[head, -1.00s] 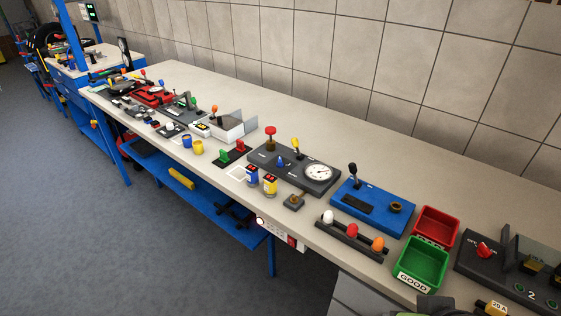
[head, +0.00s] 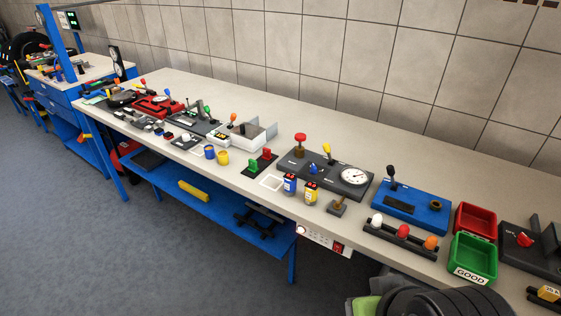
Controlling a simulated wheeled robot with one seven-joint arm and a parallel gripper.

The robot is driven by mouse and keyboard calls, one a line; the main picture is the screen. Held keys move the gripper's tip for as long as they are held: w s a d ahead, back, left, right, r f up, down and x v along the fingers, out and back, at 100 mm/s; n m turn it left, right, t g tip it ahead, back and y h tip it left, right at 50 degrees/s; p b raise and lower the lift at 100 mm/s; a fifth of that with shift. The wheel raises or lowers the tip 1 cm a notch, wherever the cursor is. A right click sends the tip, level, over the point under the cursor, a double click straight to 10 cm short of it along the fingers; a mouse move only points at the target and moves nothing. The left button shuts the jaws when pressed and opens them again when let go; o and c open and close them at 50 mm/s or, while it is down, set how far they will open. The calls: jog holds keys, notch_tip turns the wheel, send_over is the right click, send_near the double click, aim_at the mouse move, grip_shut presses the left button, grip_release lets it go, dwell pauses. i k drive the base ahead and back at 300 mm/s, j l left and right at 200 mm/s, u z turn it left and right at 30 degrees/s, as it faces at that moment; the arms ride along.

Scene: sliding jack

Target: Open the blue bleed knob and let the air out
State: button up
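A small blue knob (head: 313,168) stands on a dark panel (head: 338,186) near the middle of the bench. The panel also carries a red-topped knob (head: 300,140), a yellow-tipped lever (head: 328,152) and a round white dial gauge (head: 354,176). The blue knob's marking and the gauge reading are too small to read. Dark rounded parts of my arm show at the bottom right edge, well apart from the knob. My gripper's fingers are not in view.
The bench (head: 440,155) runs along a tiled wall. Blue and yellow cans (head: 311,194) and a brown knob on a base (head: 338,206) stand before the panel. A blue lever block (head: 411,207) and red (head: 474,221) and green (head: 473,257) bins are right. Floor is clear left.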

aim_at(314, 170)
jog(key=i+j+u, duration=0.15)
jog(key=i+j, duration=0.15)
jog(key=i+j+u, duration=0.2)
jog(key=i, duration=0.35)
jog(key=i+l+u, duration=0.15)
jog(key=i+l, duration=0.15)
jog(key=i, duration=0.1)
